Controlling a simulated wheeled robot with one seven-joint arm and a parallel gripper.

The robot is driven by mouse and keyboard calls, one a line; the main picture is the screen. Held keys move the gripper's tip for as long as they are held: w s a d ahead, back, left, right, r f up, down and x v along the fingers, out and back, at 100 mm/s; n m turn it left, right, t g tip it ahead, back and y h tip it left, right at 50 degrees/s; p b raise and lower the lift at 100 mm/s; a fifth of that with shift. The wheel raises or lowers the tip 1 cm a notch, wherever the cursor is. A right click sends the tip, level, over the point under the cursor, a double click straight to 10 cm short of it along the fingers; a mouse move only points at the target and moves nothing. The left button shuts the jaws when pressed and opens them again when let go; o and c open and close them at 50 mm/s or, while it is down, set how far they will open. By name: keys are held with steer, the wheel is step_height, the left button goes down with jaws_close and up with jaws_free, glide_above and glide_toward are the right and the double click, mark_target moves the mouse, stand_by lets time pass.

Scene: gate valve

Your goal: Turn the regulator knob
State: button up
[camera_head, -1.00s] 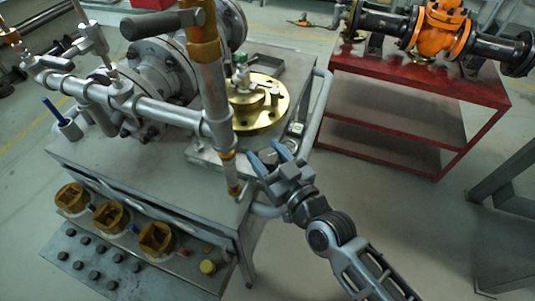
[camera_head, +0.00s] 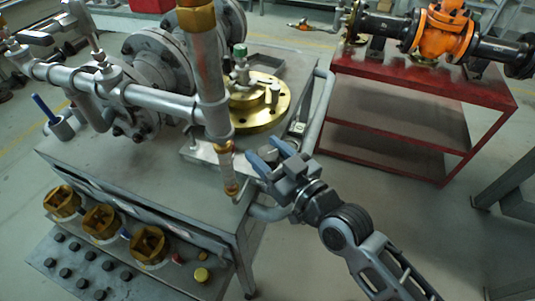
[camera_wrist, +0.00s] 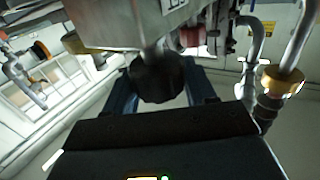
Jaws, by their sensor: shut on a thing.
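The regulator knob is a dark, round, ridged knob (camera_wrist: 158,78) in the middle of the wrist view, under a grey metal block (camera_wrist: 125,20). My gripper (camera_wrist: 163,88) has its two blue fingers on either side of the knob, shut on it. In the head view my gripper (camera_head: 270,155) is at the right front corner of the grey bench, beside the lower end of the upright pipe (camera_head: 212,95). The knob is mostly hidden by the fingers there, so its turn angle cannot be read.
The grey bench (camera_head: 105,170) carries flanged pipework (camera_head: 155,65) and a brass flange (camera_head: 262,105). A tubular rail (camera_head: 322,105) runs along its right side. Brass sockets (camera_head: 100,222) line its front. A red table (camera_head: 400,75) with an orange valve (camera_head: 440,35) stands behind. Open floor lies right of my gripper.

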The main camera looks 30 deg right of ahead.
mark_target(276, 162)
steer(key=o, duration=0.9)
steer(key=shift+o, duration=0.2)
steer(key=shift+s, duration=0.1)
steer(key=shift+s+d+b, duration=0.2)
steer(key=shift+s+b, duration=0.1)
steer(key=shift+s, duration=1.6)
steer(key=shift+s+d+b, duration=0.2)
steer(key=shift+s+b, duration=0.05)
steer(key=shift+s, duration=1.65)
steer(key=shift+s, duration=0.1)
steer(key=s+a+r+m+g+h, duration=0.1)
steer(key=s+r+g, duration=0.2)
steer(key=s, duration=2.2)
steer(key=shift+h, duration=0.3)
steer(key=shift+s, duration=0.1)
